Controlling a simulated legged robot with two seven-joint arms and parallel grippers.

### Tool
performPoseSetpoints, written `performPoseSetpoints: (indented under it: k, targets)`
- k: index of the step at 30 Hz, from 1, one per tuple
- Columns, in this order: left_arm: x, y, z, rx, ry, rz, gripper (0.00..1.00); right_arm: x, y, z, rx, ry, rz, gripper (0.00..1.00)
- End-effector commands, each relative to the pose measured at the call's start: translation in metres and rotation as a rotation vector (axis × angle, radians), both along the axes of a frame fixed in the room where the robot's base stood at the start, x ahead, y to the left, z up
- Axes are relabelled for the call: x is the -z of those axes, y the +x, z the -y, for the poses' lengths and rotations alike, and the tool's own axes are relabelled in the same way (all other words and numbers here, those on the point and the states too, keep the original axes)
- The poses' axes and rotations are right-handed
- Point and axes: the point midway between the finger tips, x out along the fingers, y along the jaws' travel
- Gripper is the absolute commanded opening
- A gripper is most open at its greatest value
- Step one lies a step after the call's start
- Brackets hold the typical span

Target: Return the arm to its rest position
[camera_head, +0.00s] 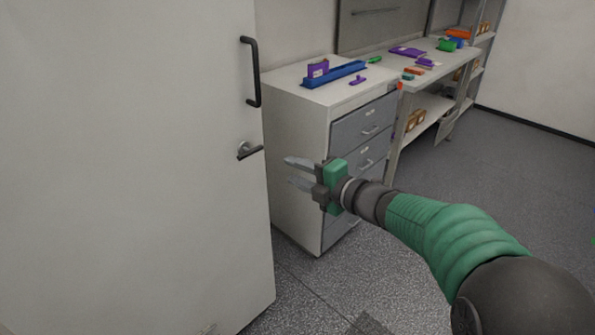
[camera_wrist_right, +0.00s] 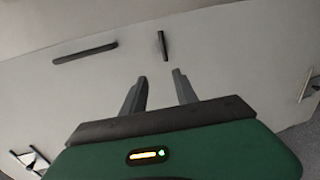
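My right arm (camera_head: 435,232) reaches in from the lower right of the head view. Its gripper (camera_head: 290,173) points left, in front of the drawer cabinet and near the edge of the large pale door. The two fingers are apart with nothing between them. In the right wrist view the gripper (camera_wrist_right: 160,88) also shows its fingers spread and empty, with a pale surface beyond. My left gripper is in neither view.
The large door (camera_head: 130,160) has a black handle (camera_head: 253,72) and a lever (camera_head: 248,150). The drawer cabinet (camera_head: 296,160) carries a blue tray (camera_head: 335,75) and a purple item (camera_head: 317,69). A workbench (camera_head: 440,65) and shelves stand behind; floor at right is clear.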

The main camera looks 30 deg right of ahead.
Motion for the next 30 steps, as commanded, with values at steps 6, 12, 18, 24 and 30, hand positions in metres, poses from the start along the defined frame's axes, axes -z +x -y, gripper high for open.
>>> performPoseSetpoints:
  k: [6, 12, 18, 24, 30]
  targets:
    - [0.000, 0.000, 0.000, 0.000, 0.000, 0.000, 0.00, 0.000, 0.000, 0.000, 0.001, 0.000, 0.000, 0.35]
    - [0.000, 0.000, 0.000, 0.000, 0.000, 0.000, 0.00, 0.035, 0.004, 0.007, 0.204, 0.213, -0.139, 0.35]
    - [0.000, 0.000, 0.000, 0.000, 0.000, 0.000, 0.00, 0.169, -0.066, -0.001, 0.779, 0.749, -0.611, 0.35]
    - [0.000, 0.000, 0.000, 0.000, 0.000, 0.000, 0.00, 0.244, -0.157, -0.037, 1.152, 0.984, -0.928, 0.35]
    - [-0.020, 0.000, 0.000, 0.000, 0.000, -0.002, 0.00, 0.256, -0.233, -0.073, 1.423, 1.092, -1.143, 0.35]
